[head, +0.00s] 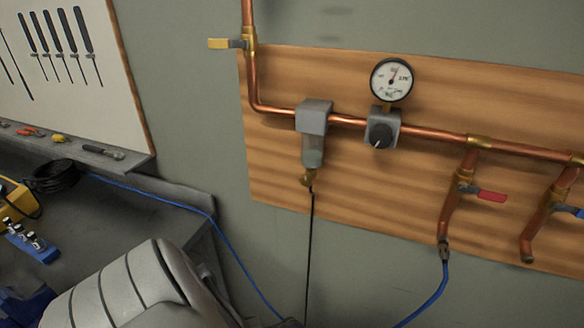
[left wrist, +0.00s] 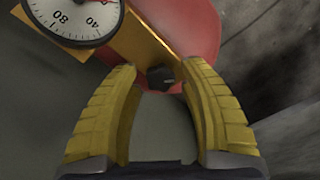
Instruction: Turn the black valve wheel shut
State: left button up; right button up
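A small black knob-like wheel (left wrist: 160,78) sits on a brass block (left wrist: 135,35) in the left wrist view. My left gripper (left wrist: 161,66) has yellow ribbed fingers, open on either side of this wheel in the picture. Gaps show between the wheel and both fingers; the depth between them is hard to tell. In the head view, another black knob (head: 381,134) is on a grey regulator under a round gauge (head: 392,80). I cannot tell from the head view where the brass block is. Neither gripper shows in the head view, and my right gripper is not seen.
A white dial gauge (left wrist: 72,15) sits close beside the left finger. A red rounded body (left wrist: 190,30) is behind the brass block. Copper pipes with a red-handled valve (head: 490,196) run along a wooden board (head: 275,190). A workbench (head: 150,220) and a blue hose (head: 230,245) are at left.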

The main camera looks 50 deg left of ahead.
pick_arm(q)
grip_shut()
